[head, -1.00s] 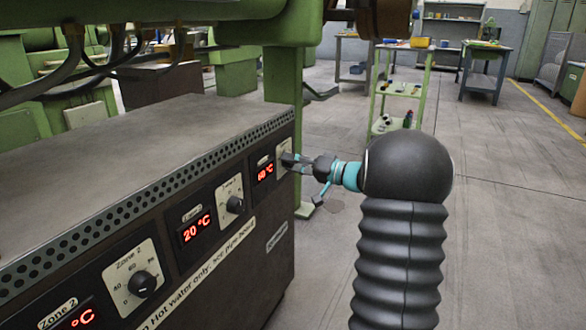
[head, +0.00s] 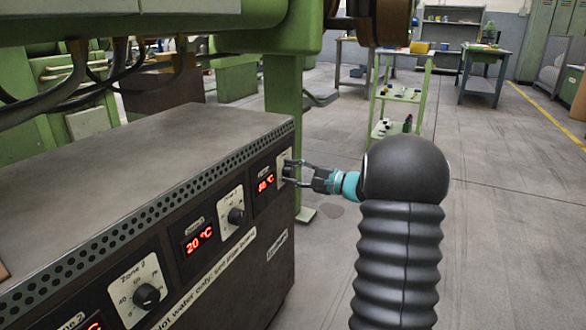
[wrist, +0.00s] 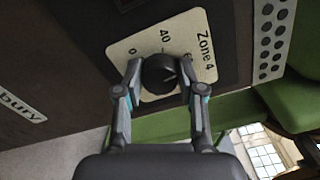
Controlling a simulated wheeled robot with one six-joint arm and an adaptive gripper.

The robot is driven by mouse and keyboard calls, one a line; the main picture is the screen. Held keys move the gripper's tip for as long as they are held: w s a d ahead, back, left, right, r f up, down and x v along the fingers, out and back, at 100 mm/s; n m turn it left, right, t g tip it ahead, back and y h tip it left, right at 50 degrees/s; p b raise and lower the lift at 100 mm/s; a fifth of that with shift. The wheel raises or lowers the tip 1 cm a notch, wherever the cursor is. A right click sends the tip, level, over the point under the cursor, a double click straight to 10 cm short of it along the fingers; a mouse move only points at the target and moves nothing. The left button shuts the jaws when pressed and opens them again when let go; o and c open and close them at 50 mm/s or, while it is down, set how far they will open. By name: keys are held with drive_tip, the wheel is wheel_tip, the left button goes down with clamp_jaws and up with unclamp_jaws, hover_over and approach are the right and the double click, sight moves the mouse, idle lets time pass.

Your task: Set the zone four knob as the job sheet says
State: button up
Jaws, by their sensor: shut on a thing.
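The zone four knob (wrist: 160,74) is black and round, on a cream plate (wrist: 187,35) marked "Zone 4" with 0 and 40 readable in the wrist view. My gripper (wrist: 162,80) is shut on the knob, one finger on each side. No job sheet is readable.
The zone three knob (head: 236,215) and a display reading 20 °C (head: 199,239) are to the left, with the zone two knob (head: 146,296) nearer. A green post (head: 284,85) stands behind the panel. Open floor (head: 500,230) lies to the right.

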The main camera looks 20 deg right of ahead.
drive_tip(key=m+p, duration=0.1)
drive_tip(key=m, duration=0.1)
drive_tip(key=m+p, duration=0.1)
drive_tip(key=shift+r+m+p, duration=0.25)
drive_tip(key=shift+m+p, duration=0.1)
drive_tip(key=shift+m, duration=0.05)
drive_tip(key=m+p, duration=0.3)
drive_tip(key=shift+d+m, duration=0.1)
drive_tip(key=shift+m, duration=0.2)
drive_tip(key=m+p, duration=0.3)
drive_tip(key=shift+w, duration=0.1)
drive_tip(key=shift+f+m+p, duration=0.1)
drive_tip(key=shift+m+p, duration=0.85)
drive_tip(key=shift+m, duration=0.55)
drive_tip(key=o, duration=1.1)
drive_tip(key=shift+f, duration=0.1)
drive_tip(key=shift+o, duration=0.2)
